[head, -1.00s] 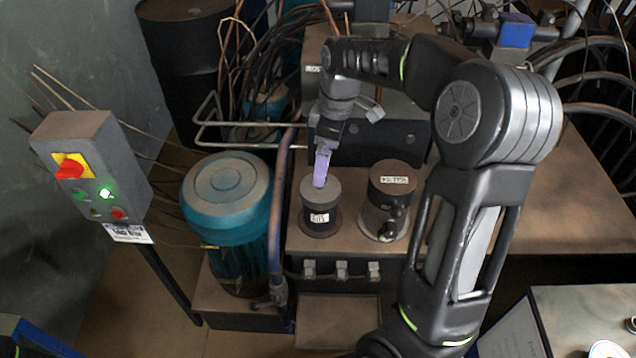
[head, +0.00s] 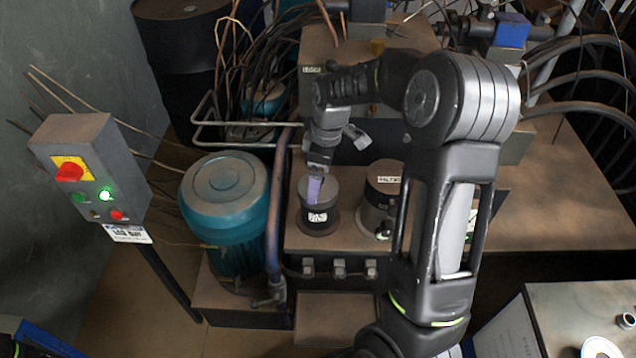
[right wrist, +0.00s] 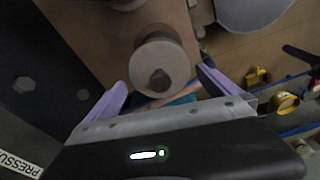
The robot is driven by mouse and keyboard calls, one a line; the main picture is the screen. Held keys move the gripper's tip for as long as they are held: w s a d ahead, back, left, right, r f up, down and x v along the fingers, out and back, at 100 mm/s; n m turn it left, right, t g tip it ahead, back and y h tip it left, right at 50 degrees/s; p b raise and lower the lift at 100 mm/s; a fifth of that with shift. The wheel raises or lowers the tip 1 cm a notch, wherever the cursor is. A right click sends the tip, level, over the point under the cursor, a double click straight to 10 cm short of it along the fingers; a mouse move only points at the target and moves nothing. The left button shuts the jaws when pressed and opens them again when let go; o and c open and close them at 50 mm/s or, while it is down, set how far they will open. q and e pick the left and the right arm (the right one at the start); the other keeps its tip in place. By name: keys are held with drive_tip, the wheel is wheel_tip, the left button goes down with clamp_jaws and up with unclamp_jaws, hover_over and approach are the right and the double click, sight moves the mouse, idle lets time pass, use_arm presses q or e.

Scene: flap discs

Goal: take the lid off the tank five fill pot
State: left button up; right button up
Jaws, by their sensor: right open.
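The fill pot (head: 320,219) is a dark grey cylinder with a small white label on its front, standing on the brown tank top. Its round lid (head: 331,187) is on it; in the right wrist view the lid (right wrist: 143,55) shows a dark central knob (right wrist: 159,80). My right gripper (head: 314,188) is over the lid, pointing down. In the right wrist view its purple fingers (right wrist: 162,95) are spread wide, with the knob between them and nothing gripped. Whether the fingers touch the lid cannot be told. My left gripper is not in view.
A dark pot with a white label (head: 388,180) stands just right of the fill pot. A teal motor (head: 225,200) is to the left, with a pipe (head: 275,220) between. A grey control box (head: 92,170) stands at far left. The tank top (head: 560,200) is clear at right.

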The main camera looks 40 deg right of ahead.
drive_tip(key=shift+f, duration=0.65)
drive_tip(key=shift+c, duration=0.3)
drive_tip(key=c, duration=1.1)
drive_tip(key=shift+r, duration=0.2)
wheel_tip(320, 180, up, 10)
drive_tip(key=shift+f+b, duration=0.1)
drive_tip(key=shift+b, duration=0.65)
drive_tip(key=shift+a, duration=0.1)
